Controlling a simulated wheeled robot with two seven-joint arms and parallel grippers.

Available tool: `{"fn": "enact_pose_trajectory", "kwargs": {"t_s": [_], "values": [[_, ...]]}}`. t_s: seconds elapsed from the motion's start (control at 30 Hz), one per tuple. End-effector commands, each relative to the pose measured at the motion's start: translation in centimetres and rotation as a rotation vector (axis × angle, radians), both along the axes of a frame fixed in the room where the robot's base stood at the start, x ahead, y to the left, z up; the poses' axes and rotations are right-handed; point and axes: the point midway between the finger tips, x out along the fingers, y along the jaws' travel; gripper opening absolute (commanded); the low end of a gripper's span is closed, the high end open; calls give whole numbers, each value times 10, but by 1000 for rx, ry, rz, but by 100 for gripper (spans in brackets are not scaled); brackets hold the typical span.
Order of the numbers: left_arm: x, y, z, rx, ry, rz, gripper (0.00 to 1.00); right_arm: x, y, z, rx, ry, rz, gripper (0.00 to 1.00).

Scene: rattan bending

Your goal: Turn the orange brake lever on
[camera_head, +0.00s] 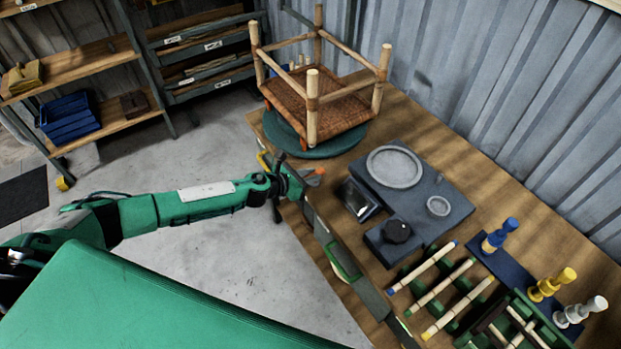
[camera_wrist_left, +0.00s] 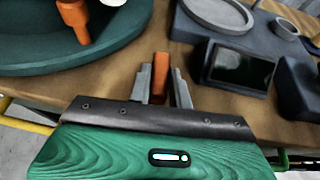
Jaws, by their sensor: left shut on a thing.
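The orange brake lever (camera_head: 316,172) is at the near edge of the workbench, beside the round green turntable (camera_head: 345,143). My left gripper (camera_head: 292,182) reaches it from the left. In the left wrist view the orange lever (camera_wrist_left: 159,76) stands between the two grey fingers of my left gripper (camera_wrist_left: 160,84), which are shut on it. The fingers and wrist hide part of the lever and its mount. The turntable also shows in the left wrist view (camera_wrist_left: 110,50), with an orange foot (camera_wrist_left: 76,20) on it. My right gripper is not in view.
A wooden stool frame with a woven seat (camera_head: 320,108) stands on the turntable. A dark grey unit (camera_head: 440,200) with a round plate, small screen and knob sits to the right. Sticks in green holders (camera_head: 440,290) lie nearer. Shelves (camera_head: 75,75) stand at the back left.

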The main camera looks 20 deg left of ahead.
Motion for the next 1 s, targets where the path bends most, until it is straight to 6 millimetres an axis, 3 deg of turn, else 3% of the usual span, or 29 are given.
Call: {"fn": "enact_pose_trajectory", "kwargs": {"t_s": [0.73,0.77,0.83,0.87,1.0], "values": [[1,1,0,-1,-1,-90,0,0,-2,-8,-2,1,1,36],[1,1,0,-1,-1,-90,24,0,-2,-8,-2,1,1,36],[1,1,0,-1,-1,-90,38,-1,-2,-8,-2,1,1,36],[1,1,0,-1,-1,-89,42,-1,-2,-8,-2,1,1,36],[1,1,0,-1,-1,-89,42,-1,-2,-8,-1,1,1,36]]}}
